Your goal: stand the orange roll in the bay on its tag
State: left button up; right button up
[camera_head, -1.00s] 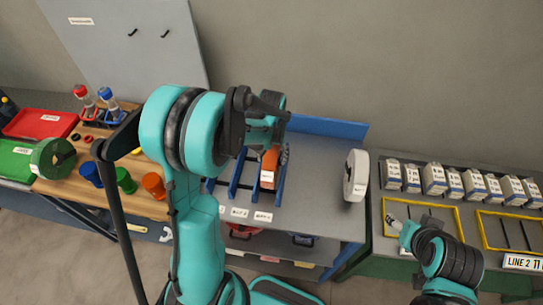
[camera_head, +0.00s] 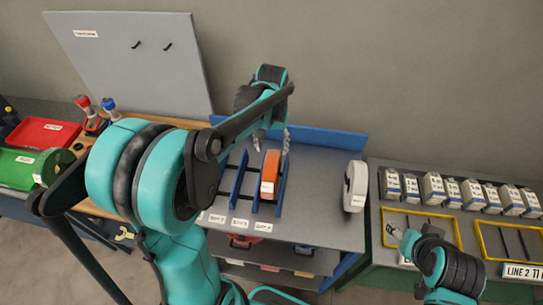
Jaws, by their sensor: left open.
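The orange roll (camera_head: 269,175) stands upright on its rim in the right-hand bay of the blue rack (camera_head: 281,185). A white label shows on its front. A white tag (camera_head: 263,227) lies at the front of that bay. My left gripper (camera_head: 271,143) is open and empty, just behind and above the roll, its fingers pointing down; it looks clear of the roll. My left forearm hides part of the rack's left side. My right gripper (camera_head: 394,232) hangs over the right-hand bench, far from the rack; its jaws are too small to read.
A white roll (camera_head: 355,186) stands at the grey shelf's right edge. Several small boxes (camera_head: 433,189) line the right-hand bench behind yellow frames (camera_head: 497,222). Red (camera_head: 45,131) and green (camera_head: 17,167) bins stand at left. A blue back rail (camera_head: 328,142) closes the shelf's rear.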

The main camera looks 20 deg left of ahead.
pick_arm(q)
jog(key=s+d+r+m+t, duration=0.1)
jog(key=s+d+r+t, duration=0.1)
jog(key=s, duration=0.5)
jog(key=s+d+r+m+t, duration=0.1)
jog(key=s+d+r+t, duration=0.1)
jog(key=s+d+t, duration=0.2)
jog(key=s+t, duration=0.1)
jog(key=s, duration=0.2)
jog(key=shift+m, duration=0.4)
jog(key=shift+s, duration=0.1)
